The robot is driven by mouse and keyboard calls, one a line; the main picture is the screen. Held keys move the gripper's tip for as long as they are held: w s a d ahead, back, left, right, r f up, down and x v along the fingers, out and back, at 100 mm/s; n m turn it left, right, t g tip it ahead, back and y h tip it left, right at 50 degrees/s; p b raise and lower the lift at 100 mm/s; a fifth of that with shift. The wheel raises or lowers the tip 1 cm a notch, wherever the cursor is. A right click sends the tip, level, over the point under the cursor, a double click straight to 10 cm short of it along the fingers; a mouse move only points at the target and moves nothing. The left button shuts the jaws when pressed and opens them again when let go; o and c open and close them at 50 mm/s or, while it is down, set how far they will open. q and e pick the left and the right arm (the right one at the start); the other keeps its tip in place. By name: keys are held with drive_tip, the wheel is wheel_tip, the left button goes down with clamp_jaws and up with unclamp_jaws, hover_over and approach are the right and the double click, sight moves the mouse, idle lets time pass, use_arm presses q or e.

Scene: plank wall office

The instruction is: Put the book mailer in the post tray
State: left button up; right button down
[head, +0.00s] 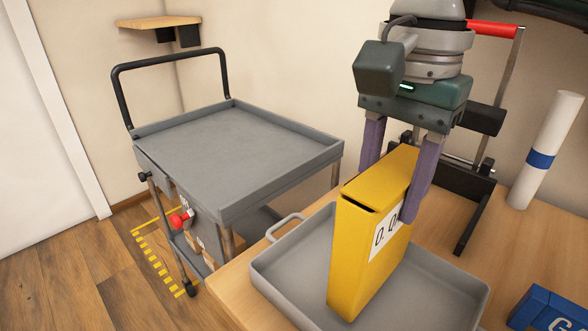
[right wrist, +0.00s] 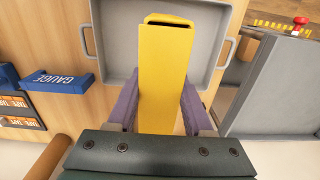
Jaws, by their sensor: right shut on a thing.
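The book mailer is a yellow upright box (head: 362,240) with a white label bearing black print on one side. My right gripper (head: 388,180) comes down from above and is shut on the mailer, with one purple finger on each side. The post tray is a grey, shallow tray with handles (head: 440,284) on the wooden table. The mailer's lower end is within the tray's outline; I cannot tell whether it touches the tray floor. The right wrist view shows the mailer (right wrist: 165,75) between the fingers and the tray (right wrist: 115,45) beyond. My left gripper is not in view.
A grey cart (head: 235,150) with a black handle stands left of the table. A white tube with a blue band (head: 545,150) stands at the right. A blue box (head: 548,310) lies at the lower right. A black stand (head: 470,195) is behind the tray.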

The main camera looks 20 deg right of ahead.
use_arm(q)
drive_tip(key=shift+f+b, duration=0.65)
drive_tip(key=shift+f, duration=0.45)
use_arm(e)
drive_tip(key=shift+f, duration=1.7)
drive_tip(key=shift+c, duration=1.5)
unclamp_jaws()
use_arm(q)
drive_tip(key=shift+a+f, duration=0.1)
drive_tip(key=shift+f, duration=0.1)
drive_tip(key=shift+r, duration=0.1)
use_arm(e)
drive_tip(key=shift+r, duration=0.3)
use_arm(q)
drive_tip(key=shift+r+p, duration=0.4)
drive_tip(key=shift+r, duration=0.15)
use_arm(e)
wheel_tip(320, 180, up, 12)
drive_tip(key=shift+s+f, duration=0.1)
drive_tip(key=shift+f, duration=0.05)
